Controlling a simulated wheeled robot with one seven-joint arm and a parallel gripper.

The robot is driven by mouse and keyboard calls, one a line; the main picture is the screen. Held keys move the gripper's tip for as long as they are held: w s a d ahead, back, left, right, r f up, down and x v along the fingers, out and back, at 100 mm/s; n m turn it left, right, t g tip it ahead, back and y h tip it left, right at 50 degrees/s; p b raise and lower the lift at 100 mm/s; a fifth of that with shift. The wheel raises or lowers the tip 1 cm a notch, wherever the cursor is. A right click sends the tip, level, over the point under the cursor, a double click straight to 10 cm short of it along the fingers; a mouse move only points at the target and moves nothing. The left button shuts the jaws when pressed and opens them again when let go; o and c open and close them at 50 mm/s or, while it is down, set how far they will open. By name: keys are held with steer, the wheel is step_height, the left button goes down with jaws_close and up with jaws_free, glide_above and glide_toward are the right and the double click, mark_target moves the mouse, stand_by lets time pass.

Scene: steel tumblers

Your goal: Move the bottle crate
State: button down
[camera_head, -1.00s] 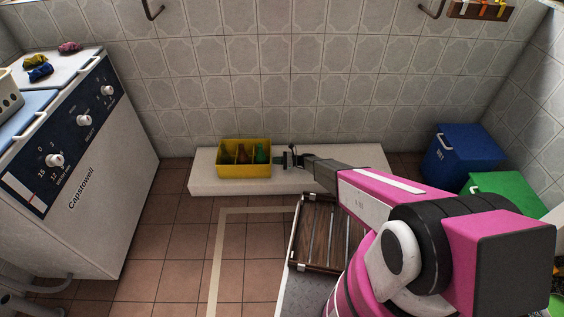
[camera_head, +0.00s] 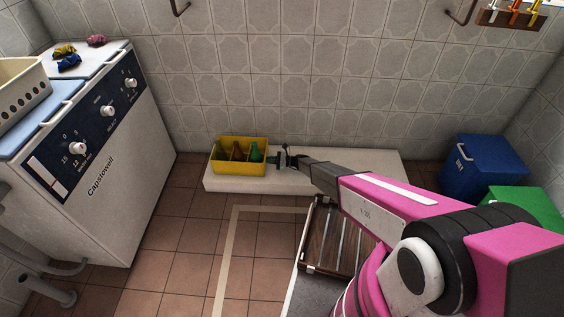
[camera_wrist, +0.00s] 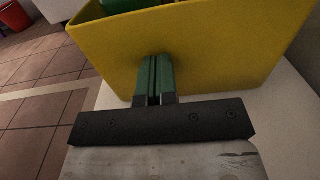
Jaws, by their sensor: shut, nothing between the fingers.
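The yellow bottle crate (camera_head: 238,169) stands upright on a low white ledge against the tiled wall, with green and brown bottles (camera_head: 238,151) in its compartments. In the wrist view the crate's yellow wall (camera_wrist: 205,55) fills the upper middle. My gripper (camera_head: 273,160) is at the crate's right end. In the wrist view its green fingers (camera_wrist: 153,70) are shut together, empty, with their tips against or very close to the yellow wall; I cannot tell if they touch.
A washing machine (camera_head: 105,165) stands at the left. A blue bin (camera_head: 482,165) and a green bin (camera_head: 525,207) stand at the right. A pale line (camera_head: 229,250) marks the open tiled floor.

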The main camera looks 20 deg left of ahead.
steer(key=x, duration=0.4)
steer(key=v, duration=1.4)
steer(key=s+d+r+n+t+h, duration=0.1)
steer(key=s+d+r+n+h, duration=0.4)
steer(key=d+r, duration=0.8)
steer(key=s+d+r+n+t+h, duration=0.1)
steer(key=s+d+r+n+h, duration=0.4)
steer(key=s+d+r, duration=0.5)
steer(key=s+d+r+n+t+h, duration=0.1)
steer(key=s+d+r+n+h, duration=0.4)
steer(key=d+r, duration=1.2)
steer(key=s+d+h, duration=0.2)
steer(key=d, duration=0.4)
steer(key=shift+s+r+n+t+h, duration=0.15)
steer(key=shift+r+n+t+h, duration=0.15)
steer(key=shift+t, duration=0.1)
steer(key=shift+a, duration=0.1)
